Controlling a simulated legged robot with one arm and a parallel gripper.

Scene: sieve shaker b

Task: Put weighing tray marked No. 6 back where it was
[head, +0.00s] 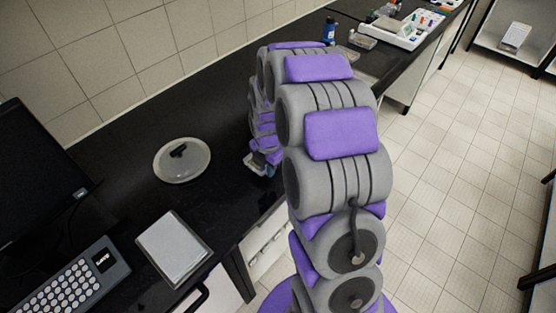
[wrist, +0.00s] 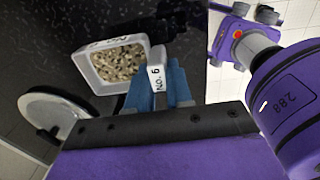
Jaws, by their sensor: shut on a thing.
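The weighing tray marked No. 6 (wrist: 90,72) is a white square tray holding grey-beige gravel. In the head view my gripper (head: 259,164) is low at the counter's front edge, largely hidden by my arm, and the tray there is mostly hidden.
A round clear lid with a black knob (head: 182,165) lies on the black counter (head: 120,200). A flat pale square-topped device (head: 174,247), a keyboard (head: 80,280) and a monitor (head: 35,180) are nearer. A blue bottle (head: 329,30) and a white rack (head: 402,32) stand farther along.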

